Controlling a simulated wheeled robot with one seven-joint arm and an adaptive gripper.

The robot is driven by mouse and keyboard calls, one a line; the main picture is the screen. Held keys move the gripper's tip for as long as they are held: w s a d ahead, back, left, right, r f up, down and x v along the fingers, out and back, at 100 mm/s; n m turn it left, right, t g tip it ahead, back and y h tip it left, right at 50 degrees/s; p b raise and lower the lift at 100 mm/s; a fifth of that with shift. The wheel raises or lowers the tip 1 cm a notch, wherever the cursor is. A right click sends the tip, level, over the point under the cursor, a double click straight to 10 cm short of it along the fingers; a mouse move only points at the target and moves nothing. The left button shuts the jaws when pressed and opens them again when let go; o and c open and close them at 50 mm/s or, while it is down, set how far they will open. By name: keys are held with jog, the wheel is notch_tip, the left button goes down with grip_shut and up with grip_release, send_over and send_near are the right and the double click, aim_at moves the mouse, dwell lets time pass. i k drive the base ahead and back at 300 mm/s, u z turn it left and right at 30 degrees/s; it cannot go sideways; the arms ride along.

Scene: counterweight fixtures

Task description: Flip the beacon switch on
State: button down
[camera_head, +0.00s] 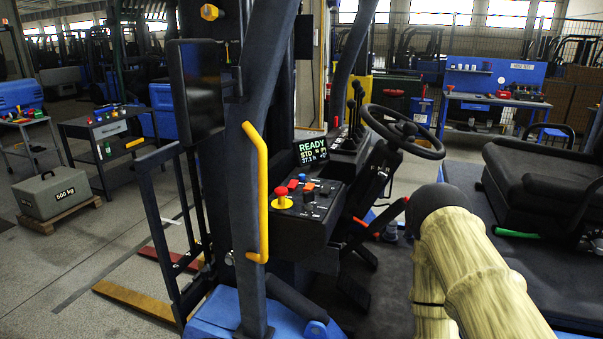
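A dark control panel (318,205) sits on the forklift left of the steering wheel. On it are a red mushroom button on a yellow base (281,198), a red rocker (292,184), an orange rocker (309,186) and small dark switches (308,197). I cannot tell which is the beacon switch or how it is set; the labels are too small to read. A display (311,151) behind them reads "READY". My beige arm links show at the lower right, right of the panel and apart from it. My gripper is not in view.
A yellow grab handle (258,192) on the dark front post (245,170) stands left of the panel. The steering wheel (402,131) and levers (355,103) are behind it. The black seat (535,165) is at the right. The space above the panel looks clear.

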aim_at(309, 187)
jog(key=k, duration=0.45)
jog(key=z, duration=1.75)
jog(key=i, duration=0.9)
jog(key=u, duration=1.7)
jog(key=i, duration=0.4)
jog(key=u, duration=0.1)
